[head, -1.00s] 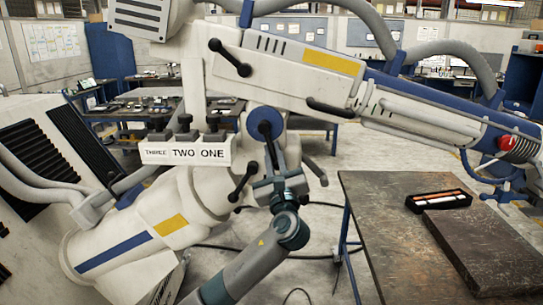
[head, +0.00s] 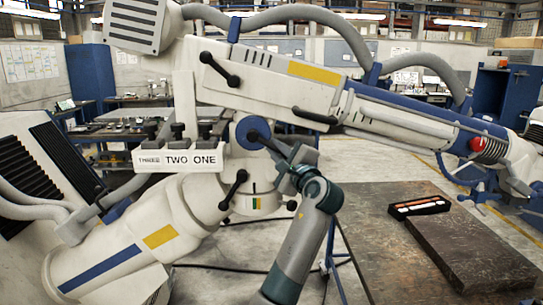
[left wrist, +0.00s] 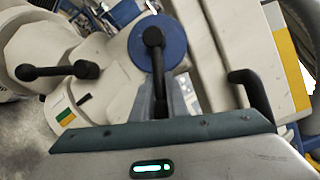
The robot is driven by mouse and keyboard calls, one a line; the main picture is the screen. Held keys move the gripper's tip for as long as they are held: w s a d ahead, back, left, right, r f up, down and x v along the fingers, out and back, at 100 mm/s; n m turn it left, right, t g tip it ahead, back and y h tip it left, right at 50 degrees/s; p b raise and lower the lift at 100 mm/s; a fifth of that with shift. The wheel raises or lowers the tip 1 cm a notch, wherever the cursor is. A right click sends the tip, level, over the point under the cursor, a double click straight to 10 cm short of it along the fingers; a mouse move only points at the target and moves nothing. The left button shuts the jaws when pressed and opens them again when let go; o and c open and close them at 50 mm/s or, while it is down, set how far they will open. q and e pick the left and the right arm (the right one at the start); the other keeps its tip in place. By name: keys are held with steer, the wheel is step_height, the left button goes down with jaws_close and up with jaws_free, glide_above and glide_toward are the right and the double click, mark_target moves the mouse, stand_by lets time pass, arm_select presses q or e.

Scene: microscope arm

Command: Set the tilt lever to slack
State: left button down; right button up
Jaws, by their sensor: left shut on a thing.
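A black lever (head: 262,141) pivots on a blue disc (head: 250,128) at the microscope arm's middle joint. My left gripper (head: 288,166) is shut on this lever's free end, to the lower right of the pivot. In the left wrist view, the lever (left wrist: 155,62) runs from the blue disc (left wrist: 178,45) down between the fingers (left wrist: 163,100). The fingers hide its tip. A green and yellow mark patch (head: 257,202) lies below the disc; it also shows in the left wrist view (left wrist: 64,116). I cannot read any slack label. My right gripper is out of view.
Other black levers sit close by: one on the upper arm (head: 220,68), one on the lower joint (head: 233,190). A black bar handle (head: 315,116) is just above my gripper. A dark table (head: 385,235) with a tray (head: 419,207) and slab (head: 470,250) stands right.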

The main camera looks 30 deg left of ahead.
arm_select(q)
steer(key=shift+w+d+r+n+g+h, duration=0.15)
steer(key=shift+r+n+g+h, duration=0.1)
steer(key=shift+r+n, duration=0.4)
steer(key=shift+w+d+r+n+g+h, duration=0.15)
steer(key=shift+r+n+g, duration=0.15)
steer(key=shift+n, duration=0.65)
steer(key=shift+s, duration=0.15)
steer(key=c, duration=2)
jaws_free()
